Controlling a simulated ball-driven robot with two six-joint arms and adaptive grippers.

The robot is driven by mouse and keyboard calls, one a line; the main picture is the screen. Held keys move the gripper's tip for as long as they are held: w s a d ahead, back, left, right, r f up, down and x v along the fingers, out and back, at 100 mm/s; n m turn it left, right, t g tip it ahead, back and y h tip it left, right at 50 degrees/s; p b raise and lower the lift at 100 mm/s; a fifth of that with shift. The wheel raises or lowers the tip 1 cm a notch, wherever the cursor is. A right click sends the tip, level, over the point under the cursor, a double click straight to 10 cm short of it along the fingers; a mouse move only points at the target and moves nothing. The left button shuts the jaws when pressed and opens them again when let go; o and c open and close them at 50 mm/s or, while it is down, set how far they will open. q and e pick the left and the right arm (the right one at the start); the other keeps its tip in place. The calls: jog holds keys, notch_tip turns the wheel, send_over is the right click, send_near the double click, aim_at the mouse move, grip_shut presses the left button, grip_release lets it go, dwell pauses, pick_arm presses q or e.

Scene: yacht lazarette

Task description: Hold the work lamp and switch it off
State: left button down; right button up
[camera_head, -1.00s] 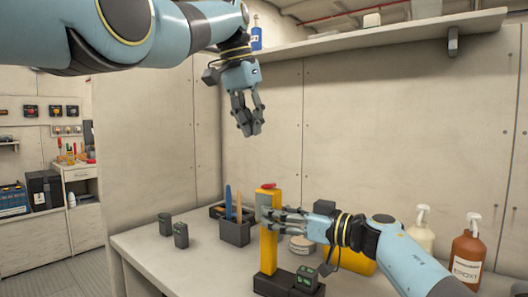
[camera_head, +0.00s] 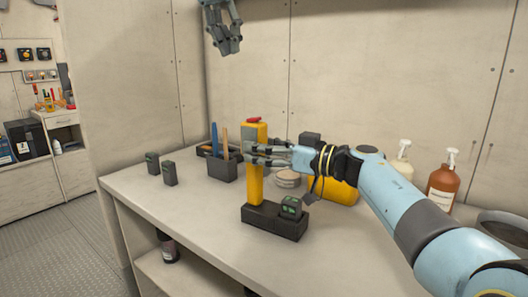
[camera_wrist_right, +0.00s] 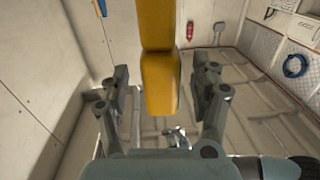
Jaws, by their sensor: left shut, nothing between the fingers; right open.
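The work lamp (camera_head: 255,185) is a yellow upright bar with a red button (camera_head: 253,120) on top. It stands upright in a black base (camera_head: 270,222) on the bench. My right gripper (camera_head: 254,154) reaches in from the right at the lamp's upper body, below the button. In the right wrist view, the lamp (camera_wrist_right: 160,75) is between the spread fingers of the right gripper (camera_wrist_right: 163,88), with gaps on both sides. My left gripper (camera_head: 228,50) is shut and empty, above and left of the lamp, partly cut off by the top edge.
A small dark block (camera_head: 290,207) sits at the base's right end. Behind are a dark holder with tools (camera_head: 223,167), a round tin (camera_head: 288,178) and a yellow object (camera_head: 335,192). Two bottles stand at right. Two small dark blocks (camera_head: 169,173) stand at left. The bench (camera_head: 175,210) front is clear.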

jog(key=v, duration=1.2)
jog(key=shift+f, duration=0.1)
jog(key=o, duration=0.7)
jog(key=shift+s+d+r+p, duration=0.35)
jog(key=shift+s+d+p, duration=0.25)
jog(key=shift+d+p, duration=0.4)
jog(key=shift+s+d+r+p, duration=0.35)
jog(key=shift+s+d+p, duration=0.25)
jog(key=shift+d+p, duration=0.4)
jog(key=shift+s+d+r+p, duration=0.35)
jog(key=shift+s+d+p, duration=0.25)
jog(key=shift+d+p, duration=0.4)
